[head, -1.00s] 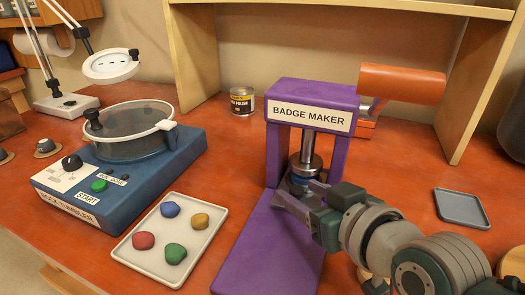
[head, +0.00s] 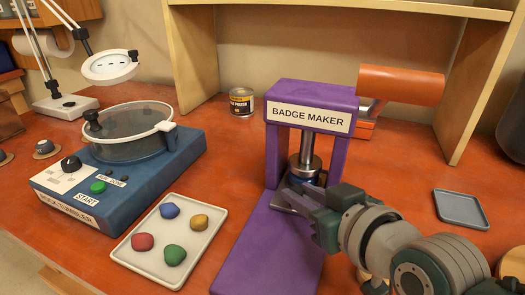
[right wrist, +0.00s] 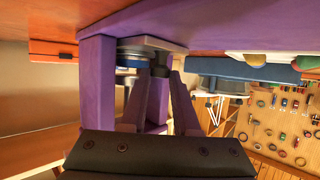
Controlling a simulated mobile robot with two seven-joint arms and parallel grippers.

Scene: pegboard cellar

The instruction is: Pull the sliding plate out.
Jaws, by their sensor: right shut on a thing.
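The purple badge maker (head: 311,118) stands on the red bench. Its metal press column (head: 306,150) is above a blue die at the foot of the press. The right wrist view shows the grey sliding plate (right wrist: 152,43) against the purple base, with the blue die (right wrist: 130,62) on it and a dark knob (right wrist: 160,68) beside the die. My right gripper (head: 300,196) is at the front of the press, its fingers around what seems to be this knob and shut on it. The fingers hide much of the plate in the head view. My left gripper is not in view.
An orange press handle (head: 402,84) juts out right, above my right arm. A tray (head: 140,243) with several coloured stones and a blue rock tumbler (head: 135,180) are left. A small grey tray (head: 461,209) lies right. A polish tin (head: 241,102) stands behind.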

